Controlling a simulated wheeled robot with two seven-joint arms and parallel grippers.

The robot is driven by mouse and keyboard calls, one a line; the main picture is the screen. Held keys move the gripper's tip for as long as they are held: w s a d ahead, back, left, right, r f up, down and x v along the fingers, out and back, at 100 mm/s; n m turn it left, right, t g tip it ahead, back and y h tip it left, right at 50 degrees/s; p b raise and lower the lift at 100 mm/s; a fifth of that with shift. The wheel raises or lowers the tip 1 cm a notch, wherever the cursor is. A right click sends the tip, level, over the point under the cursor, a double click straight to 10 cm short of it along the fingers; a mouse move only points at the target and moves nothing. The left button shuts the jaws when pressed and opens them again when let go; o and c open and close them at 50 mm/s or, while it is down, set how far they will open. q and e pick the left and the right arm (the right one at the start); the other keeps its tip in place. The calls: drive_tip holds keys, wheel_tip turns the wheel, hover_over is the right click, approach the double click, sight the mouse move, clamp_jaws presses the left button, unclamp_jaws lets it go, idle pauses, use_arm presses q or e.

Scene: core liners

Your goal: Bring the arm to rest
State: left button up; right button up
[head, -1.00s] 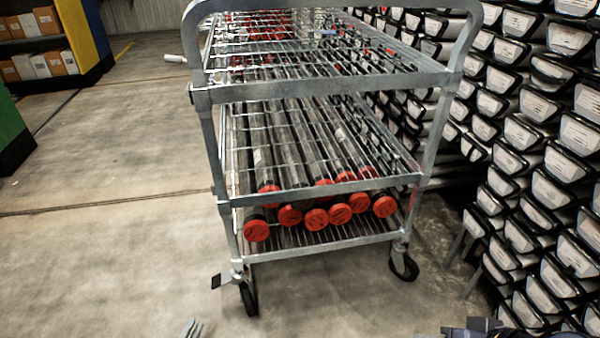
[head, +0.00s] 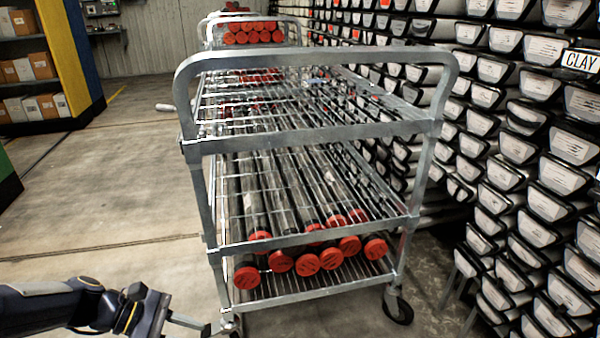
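My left arm comes in from the lower left, and its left gripper (head: 190,323) is at the bottom of the head view. It is beside the front left foot of a grey metal trolley (head: 300,238). The fingers are seen nearly edge-on, so their opening is unclear. I see nothing held in them. Whether the fingertips touch the trolley's wheel area cannot be told. My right gripper is not in view. Core liners with red end caps (head: 307,265) lie on the trolley's lower shelves, caps facing me.
A wall of stacked, labelled core trays (head: 520,150) stands close on the right. Another trolley (head: 253,32) with red-capped liners is behind. Shelves with boxes (head: 30,68) are at the far left. The concrete floor (head: 120,190) left of the trolley is open.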

use_arm(q)
drive_tip(key=s+d+r+m+t+y+p, duration=0.1)
drive_tip(key=s+r+m+t+y, duration=0.1)
drive_tip(key=s+r+m+y, duration=0.4)
drive_tip(key=s+r+m+t+y, duration=0.1)
drive_tip(key=s+r+m+t, duration=0.15)
drive_tip(key=s+m, duration=0.65)
wheel_tip(320, 180, up, 38)
drive_tip(key=m+p, duration=0.1)
drive_tip(key=p, duration=3.7)
drive_tip(key=shift+w+d, duration=0.15)
drive_tip(key=shift+w, duration=0.3)
drive_tip(key=shift+r, duration=0.1)
